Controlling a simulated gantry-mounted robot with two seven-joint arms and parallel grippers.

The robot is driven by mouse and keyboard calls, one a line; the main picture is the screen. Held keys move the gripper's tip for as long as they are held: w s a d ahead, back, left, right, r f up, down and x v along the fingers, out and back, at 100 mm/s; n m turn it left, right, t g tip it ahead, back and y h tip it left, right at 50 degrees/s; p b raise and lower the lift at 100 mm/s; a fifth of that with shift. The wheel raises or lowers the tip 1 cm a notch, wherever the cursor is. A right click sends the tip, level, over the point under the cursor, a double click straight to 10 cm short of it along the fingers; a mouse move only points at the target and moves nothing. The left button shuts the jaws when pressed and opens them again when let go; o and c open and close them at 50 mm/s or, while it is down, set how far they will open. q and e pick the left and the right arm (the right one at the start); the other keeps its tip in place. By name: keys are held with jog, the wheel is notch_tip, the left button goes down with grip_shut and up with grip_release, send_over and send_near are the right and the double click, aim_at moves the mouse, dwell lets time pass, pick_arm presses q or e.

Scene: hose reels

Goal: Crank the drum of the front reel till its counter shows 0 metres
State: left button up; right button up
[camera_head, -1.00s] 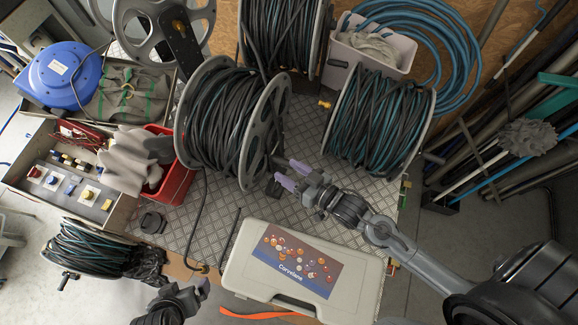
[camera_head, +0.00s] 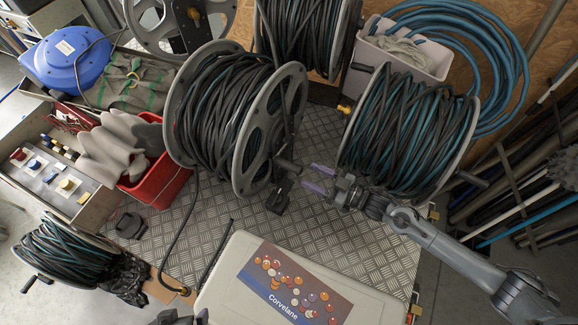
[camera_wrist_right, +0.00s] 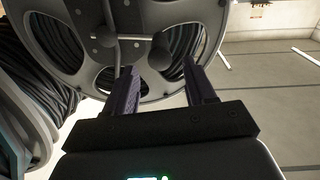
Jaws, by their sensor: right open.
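The front reel (camera_head: 273,135), wound with black and teal hose, stands in the middle of the metal plate in the head view. Its grey spoked side faces my right gripper (camera_head: 314,178). A dark crank handle (camera_head: 288,164) sticks out from that side, close to the fingertips. In the right wrist view the gripper (camera_wrist_right: 164,78) is open, with a dark rounded knob (camera_wrist_right: 158,57) just beyond and between its fingers. I cannot make out the counter or its reading. My left gripper (camera_head: 182,317) only just shows at the bottom edge; its fingers cannot be judged.
Another hose reel (camera_head: 405,130) stands close to the right, beside my right arm. A grey case (camera_head: 225,285) lies in front. A red bin (camera_head: 170,181) with gloves is to the left. A small reel (camera_head: 68,255) sits at lower left. Bare plate (camera_head: 215,222) lies before the front reel.

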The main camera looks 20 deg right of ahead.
aim_at(276, 159)
jog(key=x, duration=0.9)
jog(key=shift+s, duration=0.1)
grip_shut()
